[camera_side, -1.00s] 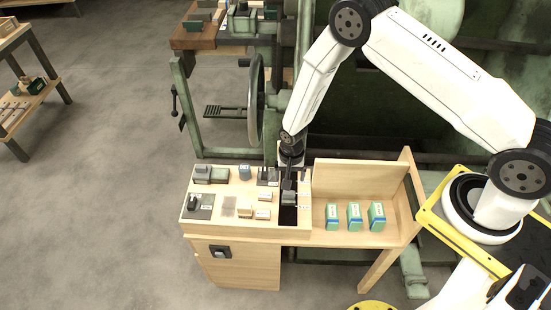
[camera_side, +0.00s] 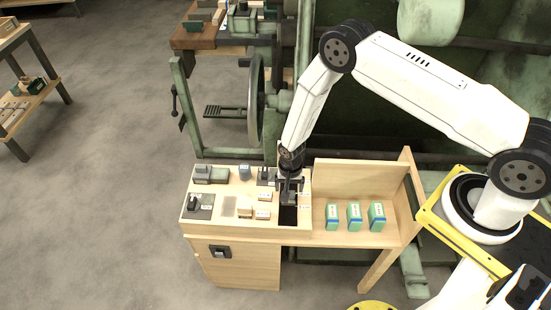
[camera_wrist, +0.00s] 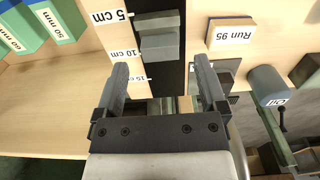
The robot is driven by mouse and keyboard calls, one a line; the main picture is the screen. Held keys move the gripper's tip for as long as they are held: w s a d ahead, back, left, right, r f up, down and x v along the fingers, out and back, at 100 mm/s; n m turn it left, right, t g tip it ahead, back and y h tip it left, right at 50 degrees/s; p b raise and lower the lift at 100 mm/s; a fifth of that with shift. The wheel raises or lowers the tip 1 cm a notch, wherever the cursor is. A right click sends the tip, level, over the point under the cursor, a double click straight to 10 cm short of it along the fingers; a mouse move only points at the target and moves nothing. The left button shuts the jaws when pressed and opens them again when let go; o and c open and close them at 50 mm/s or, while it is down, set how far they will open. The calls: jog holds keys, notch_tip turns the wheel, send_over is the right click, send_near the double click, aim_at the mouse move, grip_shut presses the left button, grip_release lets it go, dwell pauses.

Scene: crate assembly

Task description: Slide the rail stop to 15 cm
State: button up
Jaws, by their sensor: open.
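The rail stop (camera_wrist: 160,37) is a grey stepped block on a dark rail (camera_wrist: 146,77) in the wrist view. It sits beside the stretch of scale between the 5 cm and 10 cm marks. The 15 cm mark (camera_wrist: 134,79) is printed further down the picture. My gripper (camera_wrist: 160,65) is open and empty, its fingers spread to either side of the rail, with the stop just above the fingertip line in the picture. I cannot tell the height gap. In the side view my gripper (camera_side: 289,190) is over the rail and hides most of the stop.
Green labelled boxes (camera_side: 354,216) stand on the bench to the right. The Run 95 label (camera_wrist: 233,34) and a grey-blue Oil container (camera_wrist: 269,86) lie to the rail's right in the wrist view. A wooden back panel (camera_side: 361,180) stands behind the boxes.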

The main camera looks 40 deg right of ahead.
jog(key=shift+f, duration=1.5)
jog(key=shift+c, duration=0.2)
grip_shut()
